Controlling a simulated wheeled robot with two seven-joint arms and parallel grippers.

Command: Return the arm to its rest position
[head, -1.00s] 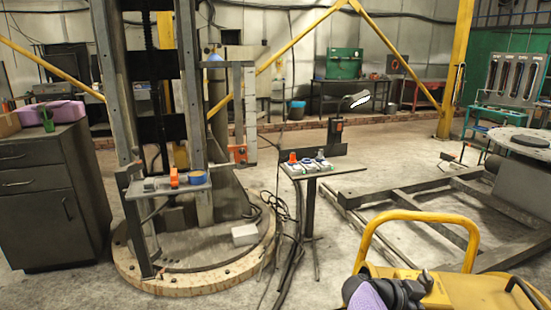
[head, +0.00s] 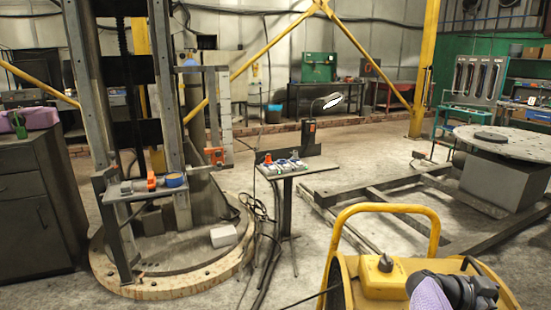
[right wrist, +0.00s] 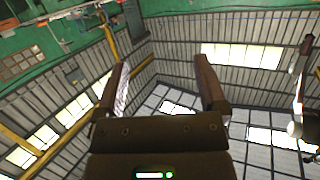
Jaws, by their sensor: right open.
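My right arm (head: 452,291) shows at the bottom right of the head view, a dark joint and a purple-grey link, low over the yellow machine. Its gripper cannot be made out there. In the right wrist view my right gripper (right wrist: 162,88) has its two fingers wide apart with nothing between them. That view looks up at the ceiling and upper walls. My left gripper is in neither view.
A yellow machine with a hoop handle (head: 385,209) stands close in front. A small table (head: 290,170) with control items stands ahead. The column's round base (head: 170,285) is at left, beside a dark cabinet (head: 35,210). A steel frame (head: 385,195) lies right on the floor.

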